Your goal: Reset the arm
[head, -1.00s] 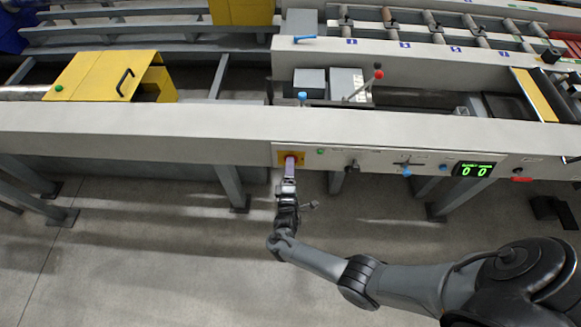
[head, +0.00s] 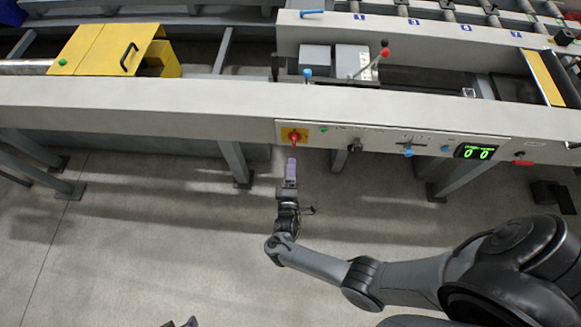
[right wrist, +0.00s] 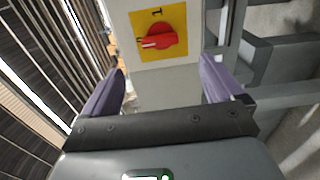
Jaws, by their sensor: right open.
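My right gripper (head: 291,163) is open and empty, just below and in front of the control panel in the head view. In the right wrist view its two purple fingers (right wrist: 162,90) stand wide apart. Ahead of them and apart from them is a red rotary switch (right wrist: 157,38) on a yellow plate (right wrist: 179,15), with a "1" marked above it. The red switch also shows in the head view (head: 294,138) at the panel's left end. A small dark piece at the bottom edge of the head view may be part of my left gripper; I cannot tell.
The panel (head: 347,128) carries a green button (head: 323,129), blue knobs (head: 408,153) and a display (head: 477,151) reading "0 0". Above it are a red-knobbed lever (head: 385,52) and a yellow cover (head: 100,50). The floor below the table is clear around my right arm.

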